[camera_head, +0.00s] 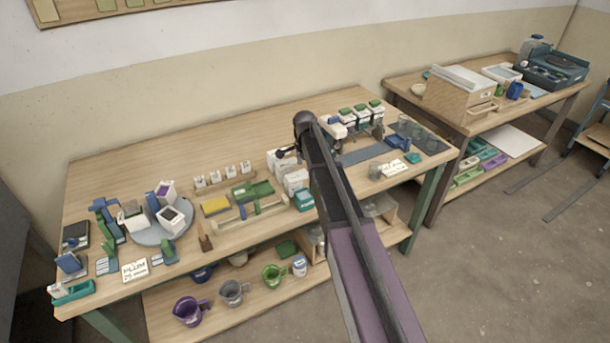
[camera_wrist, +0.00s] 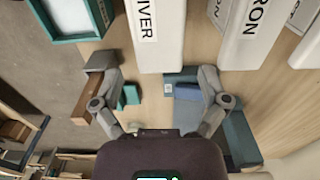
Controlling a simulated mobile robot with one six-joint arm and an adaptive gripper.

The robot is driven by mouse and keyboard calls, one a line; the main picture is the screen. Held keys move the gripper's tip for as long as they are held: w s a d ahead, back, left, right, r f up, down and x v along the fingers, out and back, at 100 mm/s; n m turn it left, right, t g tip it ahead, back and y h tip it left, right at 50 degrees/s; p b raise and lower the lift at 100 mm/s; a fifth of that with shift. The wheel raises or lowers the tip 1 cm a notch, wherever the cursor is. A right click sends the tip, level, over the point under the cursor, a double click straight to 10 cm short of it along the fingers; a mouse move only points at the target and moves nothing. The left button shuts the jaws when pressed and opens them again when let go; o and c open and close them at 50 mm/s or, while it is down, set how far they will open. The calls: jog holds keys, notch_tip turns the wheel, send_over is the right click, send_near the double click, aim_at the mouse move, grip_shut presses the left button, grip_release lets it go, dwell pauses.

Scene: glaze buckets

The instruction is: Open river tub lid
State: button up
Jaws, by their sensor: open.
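The river tub (camera_wrist: 158,30) is a white tub whose label shows "IVER", with the rest cut off by the top edge of the wrist view. Its near end lies just ahead of and between the fingertips of my gripper (camera_wrist: 158,76). The two grey fingers are spread wide, with nothing held between them. I cannot tell whether they touch the tub, and I cannot make out its lid. In the head view my arm hides much of this area, and the labels on the white tubs there are too small to read.
Another white tub (camera_wrist: 253,32) reading "RON" stands beside the river tub. A teal-edged box (camera_wrist: 79,38) is at its left. In the head view, white tubs with green lids (camera_head: 361,114) stand further back, and a green block (camera_head: 253,190) lies left of my arm.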

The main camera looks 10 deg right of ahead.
jog(key=shift+f+b, duration=0.3)
jog(key=shift+f, duration=0.2)
jog(key=c, duration=1.2)
